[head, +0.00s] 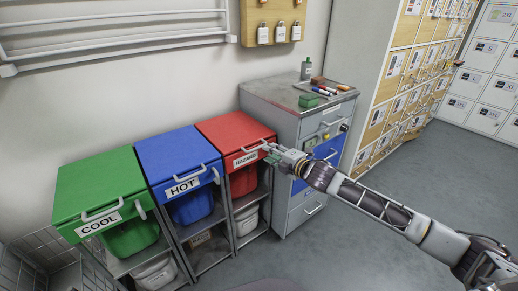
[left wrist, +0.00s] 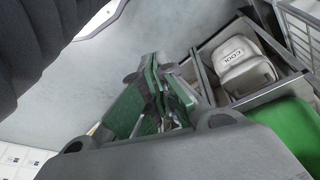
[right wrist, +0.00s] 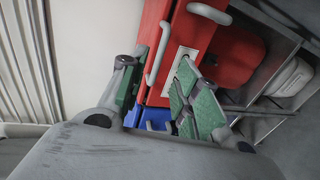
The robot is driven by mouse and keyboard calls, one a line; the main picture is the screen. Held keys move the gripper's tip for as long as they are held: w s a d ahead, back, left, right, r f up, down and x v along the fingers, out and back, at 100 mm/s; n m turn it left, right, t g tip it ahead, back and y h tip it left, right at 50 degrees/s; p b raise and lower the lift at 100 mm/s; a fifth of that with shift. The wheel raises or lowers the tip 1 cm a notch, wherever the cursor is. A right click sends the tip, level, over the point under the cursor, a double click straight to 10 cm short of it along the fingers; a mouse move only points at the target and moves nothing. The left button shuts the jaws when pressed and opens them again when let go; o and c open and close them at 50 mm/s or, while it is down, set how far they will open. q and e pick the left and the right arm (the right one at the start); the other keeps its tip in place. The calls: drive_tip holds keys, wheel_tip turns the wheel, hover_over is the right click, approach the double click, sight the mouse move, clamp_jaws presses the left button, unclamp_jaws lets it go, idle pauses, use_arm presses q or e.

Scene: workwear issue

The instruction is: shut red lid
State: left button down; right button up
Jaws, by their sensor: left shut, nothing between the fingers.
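The red lid (head: 232,131) with the HAZARD label (head: 246,158) lies down over its compartment, about level with the other lids. I cannot tell whether a small gap is left under it. The right wrist view shows its red front (right wrist: 190,35), with white handles (right wrist: 159,52) and a pale label. My right gripper (head: 268,151) is at the front right corner of the red lid; in its wrist view the green-padded fingers (right wrist: 155,72) are spread, with the lid's front beyond them. My left gripper (left wrist: 154,68) is shut and empty, low over the floor, and outside the head view.
A blue HOT lid (head: 176,155) and a green COOL lid (head: 98,184) stand left of the red one, both down. A grey cabinet (head: 283,95) with pens and blocks on top stands close on the right. Lockers line the back right; the floor (head: 400,170) there is clear.

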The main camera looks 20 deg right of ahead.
sight(259, 147)
drive_tip(key=shift+b+x, duration=0.6)
drive_tip(key=shift+x, duration=2.5)
use_arm(q)
drive_tip(key=shift+d+r+b, duration=0.25)
drive_tip(key=shift+r+b, duration=0.05)
drive_tip(key=shift+r, duration=0.7)
use_arm(e)
drive_tip(key=shift+x, duration=1.25)
use_arm(q)
drive_tip(key=shift+w+r+t, duration=0.1)
drive_tip(key=shift+w+t, duration=0.05)
drive_tip(key=shift+t, duration=0.15)
use_arm(e)
clamp_jaws()
